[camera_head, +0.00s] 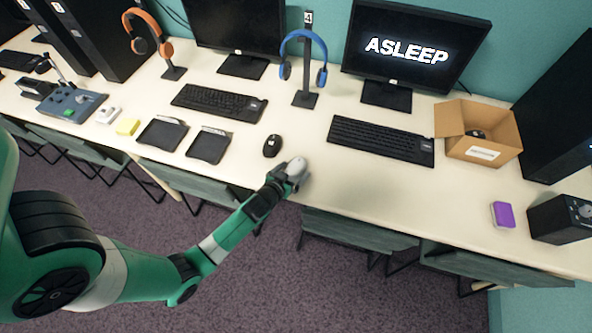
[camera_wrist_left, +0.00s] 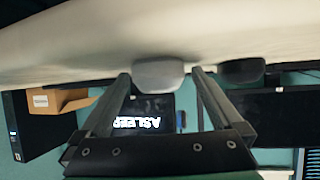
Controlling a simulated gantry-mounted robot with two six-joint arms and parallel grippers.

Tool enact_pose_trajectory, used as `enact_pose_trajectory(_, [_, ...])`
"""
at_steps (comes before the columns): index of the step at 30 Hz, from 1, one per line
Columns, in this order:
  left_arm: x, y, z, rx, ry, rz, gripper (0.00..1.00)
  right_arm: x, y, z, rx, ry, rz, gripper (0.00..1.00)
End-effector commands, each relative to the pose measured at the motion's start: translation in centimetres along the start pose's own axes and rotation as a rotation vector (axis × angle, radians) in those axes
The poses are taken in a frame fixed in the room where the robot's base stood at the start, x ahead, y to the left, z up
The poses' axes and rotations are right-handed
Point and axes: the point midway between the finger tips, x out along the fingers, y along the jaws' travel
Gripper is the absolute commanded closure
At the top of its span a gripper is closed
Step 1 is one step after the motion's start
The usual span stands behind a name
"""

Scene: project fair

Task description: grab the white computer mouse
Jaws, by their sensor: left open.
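The white computer mouse (camera_head: 296,168) lies on the pale table near its front edge. My left gripper (camera_head: 283,179) is at the mouse, low over the table edge. In the left wrist view, which is upside down, the white mouse (camera_wrist_left: 158,76) shows between the two spread fingertips of the left gripper (camera_wrist_left: 161,73). Part of the mouse is hidden by the gripper in the head view. My right gripper is not in view.
A black mouse (camera_head: 272,146) lies just left of the white one; it also shows in the left wrist view (camera_wrist_left: 242,71). A black keyboard (camera_head: 380,139) and a cardboard box (camera_head: 478,133) are to the right. The table right of the mouse is clear.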

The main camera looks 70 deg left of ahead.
Motion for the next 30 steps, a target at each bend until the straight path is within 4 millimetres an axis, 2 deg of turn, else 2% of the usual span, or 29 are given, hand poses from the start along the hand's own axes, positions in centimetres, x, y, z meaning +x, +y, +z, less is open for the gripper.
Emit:
enact_pose_trajectory(5, [0.03,0.00,-0.06,0.000,0.000,0.000,0.00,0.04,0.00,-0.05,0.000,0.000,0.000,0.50])
enact_pose_trajectory(6, [0.02,0.00,-0.06,0.000,0.000,0.000,0.04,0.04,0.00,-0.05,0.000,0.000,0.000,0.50])
enact_pose_trajectory(19, [0.00,0.00,-0.05,0.000,0.000,0.000,0.81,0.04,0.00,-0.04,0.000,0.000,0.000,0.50])
enact_pose_trajectory(20, [0.00,0.01,-0.08,0.000,0.000,0.000,0.83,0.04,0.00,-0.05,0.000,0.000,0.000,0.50])
enact_pose_trajectory(30, [-0.35,0.00,-0.73,-0.001,0.000,0.000,0.84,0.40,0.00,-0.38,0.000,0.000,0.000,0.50])
